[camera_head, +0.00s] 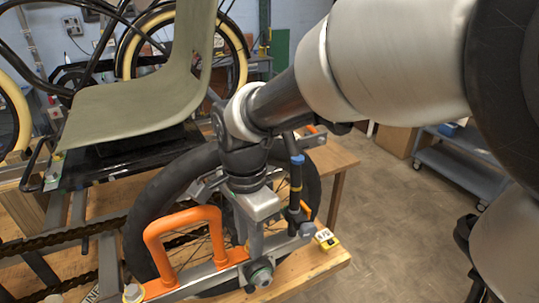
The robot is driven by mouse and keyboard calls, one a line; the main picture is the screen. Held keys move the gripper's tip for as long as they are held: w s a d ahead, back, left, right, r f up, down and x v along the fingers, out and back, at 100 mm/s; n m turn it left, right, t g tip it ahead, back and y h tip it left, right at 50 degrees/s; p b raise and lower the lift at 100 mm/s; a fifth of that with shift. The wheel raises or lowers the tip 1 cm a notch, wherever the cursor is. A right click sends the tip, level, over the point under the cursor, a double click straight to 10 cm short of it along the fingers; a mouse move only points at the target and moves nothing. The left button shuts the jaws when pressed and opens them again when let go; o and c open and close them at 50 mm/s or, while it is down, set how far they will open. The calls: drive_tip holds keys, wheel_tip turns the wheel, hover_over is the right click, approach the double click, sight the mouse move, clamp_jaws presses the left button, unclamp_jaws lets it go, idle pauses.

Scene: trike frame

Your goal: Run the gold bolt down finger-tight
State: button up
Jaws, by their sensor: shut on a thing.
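My gripper (252,235) reaches down from the upper right, in front of the black tyre (150,212). Its silver fingers are shut just above the grey frame bar (205,270), near a round grey axle end (261,276). The thing between the fingers is hidden, so I cannot make out whether it is the gold bolt. No bolt of a clear gold colour shows. A pale bolt head (133,292) sits at the bar's left end, apart from my gripper. An orange handle-shaped piece (183,222) stands on the bar left of my fingers.
A blue-and-black tool (297,175) stands upright close to the right of my gripper. A green seat (140,112) rises at left, with a chain (60,240) below.

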drive_tip(key=shift+f, duration=0.1)
drive_tip(key=shift+m, duration=0.9)
drive_tip(key=o, duration=0.6)
drive_tip(key=shift+s+d+n, duration=0.1)
drive_tip(key=shift+s+n, duration=0.05)
drive_tip(key=shift+n, duration=0.65)
drive_tip(key=shift+n+p, duration=0.3)
drive_tip(key=shift+n, duration=0.7)
